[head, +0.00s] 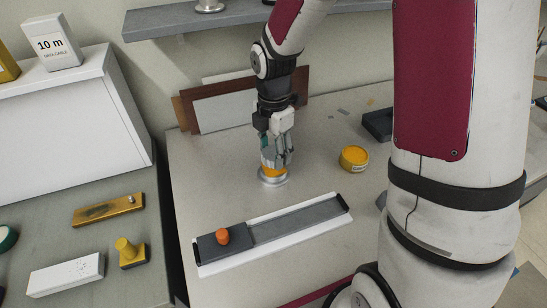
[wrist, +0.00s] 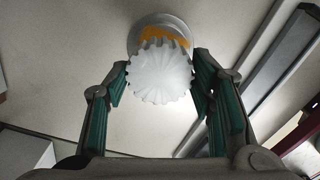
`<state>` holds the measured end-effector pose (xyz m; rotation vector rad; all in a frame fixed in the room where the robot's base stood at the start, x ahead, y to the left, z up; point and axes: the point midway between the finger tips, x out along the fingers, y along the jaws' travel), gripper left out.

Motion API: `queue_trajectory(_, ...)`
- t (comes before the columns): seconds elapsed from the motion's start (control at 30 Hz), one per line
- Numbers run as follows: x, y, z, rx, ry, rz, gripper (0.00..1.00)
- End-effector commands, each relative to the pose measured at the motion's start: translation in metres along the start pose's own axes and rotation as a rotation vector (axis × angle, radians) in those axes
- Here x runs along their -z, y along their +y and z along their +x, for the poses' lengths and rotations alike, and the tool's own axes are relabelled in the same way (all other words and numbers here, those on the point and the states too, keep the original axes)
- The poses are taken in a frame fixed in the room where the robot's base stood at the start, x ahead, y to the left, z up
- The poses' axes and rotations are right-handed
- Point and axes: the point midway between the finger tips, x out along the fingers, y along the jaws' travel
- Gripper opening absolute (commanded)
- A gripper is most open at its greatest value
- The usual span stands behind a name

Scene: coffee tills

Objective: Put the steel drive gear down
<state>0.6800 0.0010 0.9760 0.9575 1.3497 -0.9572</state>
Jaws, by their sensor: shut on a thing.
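The steel drive gear (wrist: 160,72) shows pale and toothed in the wrist view, between the two green-padded fingers of my gripper (wrist: 163,82). In the head view my gripper (head: 276,160) points down over the table, and its fingers mostly hide the gear. Right under the gear is a yellow-orange piece (head: 268,170) on a round grey disc (head: 272,180) that lies on the table. The yellow piece (wrist: 178,33) and the disc (wrist: 148,22) also show behind the gear in the wrist view. I cannot tell whether the gear touches the yellow piece.
A yellow round tin (head: 353,158) stands right of my gripper. A white-edged rail (head: 300,222) with a dark block and orange knob (head: 222,236) lies in front. Framed boards (head: 222,108) lean at the back wall under a grey shelf (head: 170,22). Table between them is bare.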

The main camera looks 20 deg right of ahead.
Motion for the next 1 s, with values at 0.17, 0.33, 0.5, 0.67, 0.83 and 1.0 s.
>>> queue_trajectory(0.17, 0.0, -0.001, 0.023, 0.002, 0.001, -0.001, 0.0)
queue_trajectory(0.33, 0.0, 0.0, 0.028, -0.001, -0.001, 0.0, 0.0)
queue_trajectory(0.5, 0.0, 0.0, 0.029, -0.001, -0.001, 0.0, 0.0)
queue_trajectory(0.67, 0.0, -0.001, 0.031, 0.0, 0.0, 0.0, 0.64)
queue_trajectory(0.83, 0.0, -0.001, 0.031, 0.0, 0.0, 0.0, 0.7)
queue_trajectory(1.0, 0.0, -0.001, 0.031, 0.0, 0.0, 0.0, 0.7)
